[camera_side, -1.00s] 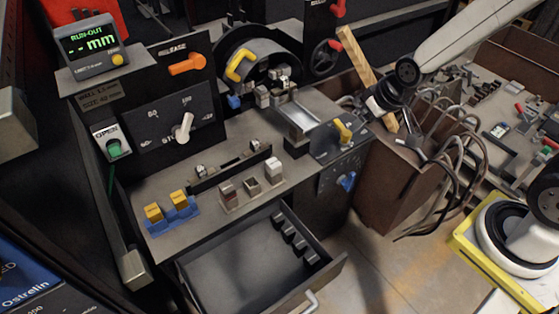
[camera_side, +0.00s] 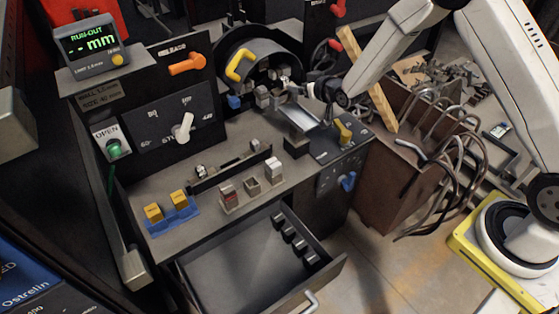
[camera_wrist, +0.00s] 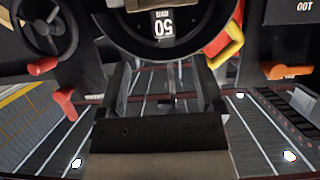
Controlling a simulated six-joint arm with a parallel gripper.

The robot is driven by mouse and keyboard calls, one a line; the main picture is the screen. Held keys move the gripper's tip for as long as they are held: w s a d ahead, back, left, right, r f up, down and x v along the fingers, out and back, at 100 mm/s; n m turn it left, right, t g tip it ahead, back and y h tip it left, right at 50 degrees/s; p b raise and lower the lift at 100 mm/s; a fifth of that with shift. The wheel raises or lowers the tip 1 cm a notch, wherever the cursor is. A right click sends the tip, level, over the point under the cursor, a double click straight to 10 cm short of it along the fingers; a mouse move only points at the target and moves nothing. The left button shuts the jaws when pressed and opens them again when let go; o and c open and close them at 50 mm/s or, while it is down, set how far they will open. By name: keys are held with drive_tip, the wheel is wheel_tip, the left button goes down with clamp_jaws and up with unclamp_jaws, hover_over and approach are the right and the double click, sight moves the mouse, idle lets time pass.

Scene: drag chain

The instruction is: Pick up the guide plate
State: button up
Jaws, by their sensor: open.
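No part is clearly marked as the guide plate. A pale metal channel-like plate (camera_side: 303,117) lies on the bench in front of the round ring housing (camera_side: 262,52) in the side view; I cannot tell whether it is the guide plate. My gripper (camera_side: 296,88) is just above and behind that plate, close to the ring's small metal blocks. In the wrist view my gripper (camera_wrist: 166,78) has its two dark fingers apart, with no object clearly held between them. Beyond the fingers is the dark ring, with a label reading 50 (camera_wrist: 163,23). Contact at the fingertips cannot be made out.
A yellow handle (camera_side: 239,65) is on the ring, and an orange release lever (camera_side: 187,64) is on the panel. Small blocks (camera_side: 251,186) stand on the bench above an open drawer (camera_side: 235,270). A bin with cables (camera_side: 425,150) stands at right.

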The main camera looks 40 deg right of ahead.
sight(286, 82)
drive_tip(key=shift+w+f, duration=0.2)
drive_tip(key=shift+w, duration=0.1)
drive_tip(key=shift+x, duration=1.3)
drive_tip(key=shift+a+x, duration=0.15)
drive_tip(key=shift+x, duration=1.15)
drive_tip(key=shift+a+x, duration=0.1)
drive_tip(key=shift+x, duration=1.2)
drive_tip(key=shift+r, duration=0.1)
drive_tip(key=shift+c, duration=0.2)
clamp_jaws()
